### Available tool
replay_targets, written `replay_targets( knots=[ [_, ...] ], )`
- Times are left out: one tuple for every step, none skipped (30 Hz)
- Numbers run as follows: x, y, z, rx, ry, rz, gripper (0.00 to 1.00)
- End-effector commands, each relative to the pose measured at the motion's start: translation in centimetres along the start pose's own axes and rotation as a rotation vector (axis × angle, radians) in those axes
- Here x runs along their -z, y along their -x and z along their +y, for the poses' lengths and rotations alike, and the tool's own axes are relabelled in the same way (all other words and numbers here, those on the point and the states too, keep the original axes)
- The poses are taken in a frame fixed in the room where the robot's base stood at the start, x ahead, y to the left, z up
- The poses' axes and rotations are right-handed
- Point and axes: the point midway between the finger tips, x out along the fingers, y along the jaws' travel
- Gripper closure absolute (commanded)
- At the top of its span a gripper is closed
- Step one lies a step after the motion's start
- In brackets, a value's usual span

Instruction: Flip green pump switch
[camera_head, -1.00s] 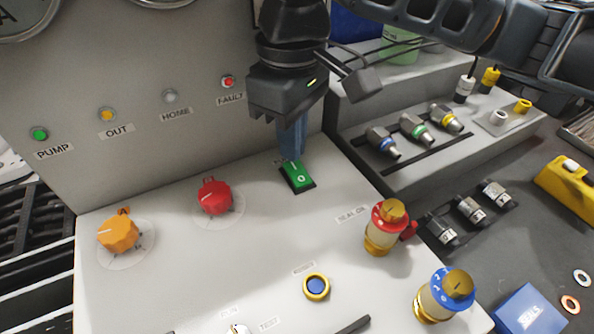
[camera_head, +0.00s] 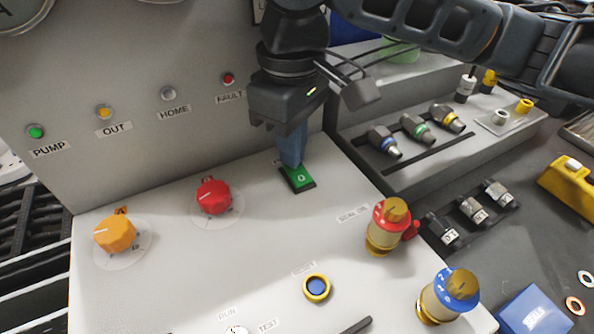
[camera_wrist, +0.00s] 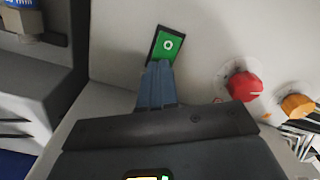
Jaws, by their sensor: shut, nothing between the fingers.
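The green pump switch (camera_head: 299,179) is a small green rocker in a dark frame on the sloped white panel. A white "O" shows on its near half. My gripper (camera_head: 292,163) is shut and empty, with its blue fingertips down at the far end of the switch, hiding that end. In the wrist view the green switch (camera_wrist: 168,45) lies just beyond the closed fingertips (camera_wrist: 160,68), which overlap its lower end. The fingertips look to be touching the switch or very close to it. The green PUMP lamp (camera_head: 36,131) looks brightly lit on the upright panel.
A red knob (camera_head: 213,196) and an orange knob (camera_head: 115,235) stand left of the switch. A red-collared brass valve (camera_head: 386,226), a blue-collared one (camera_head: 449,294) and a blue button (camera_head: 316,286) are nearer. A raised block with connectors (camera_head: 418,129) stands right.

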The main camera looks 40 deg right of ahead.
Motion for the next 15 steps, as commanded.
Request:
replay_targets(
  knots=[
    [-0.01, -0.13, 0.0, 0.0, 0.0, -0.001, 1.0],
    [-0.01, -0.17, 0.0, 0.0, 0.0, -0.001, 1.0],
    [-0.02, -0.23, 0.0, 0.0, 0.0, -0.001, 1.0],
    [-0.02, -0.27, 0.0, 0.0, 0.0, -0.001, 1.0],
    [-0.02, -0.31, 0.0, 0.0, 0.0, -0.001, 1.0],
    [-0.02, -0.36, -0.01, 0.0, 0.0, -0.001, 1.0],
    [-0.02, -0.41, -0.01, 0.0, 0.0, -0.001, 1.0],
    [-0.02, -0.45, -0.01, 0.0, 0.0, -0.001, 1.0],
    [-0.02, -0.5, -0.01, 0.0, 0.0, -0.001, 1.0],
    [-0.02, -0.54, -0.01, 0.0, 0.0, -0.001, 1.0],
    [-0.02, -0.59, -0.01, 0.0, 0.0, -0.001, 1.0],
    [-0.02, -0.54, -0.01, 0.0, 0.0, -0.001, 1.0],
    [-0.02, -0.51, -0.01, 0.0, 0.0, -0.001, 1.0],
    [-0.02, -0.47, -0.01, 0.0, 0.0, -0.001, 1.0],
    [-0.02, -0.37, -0.01, 0.0, 0.0, -0.001, 1.0]
  ],
)
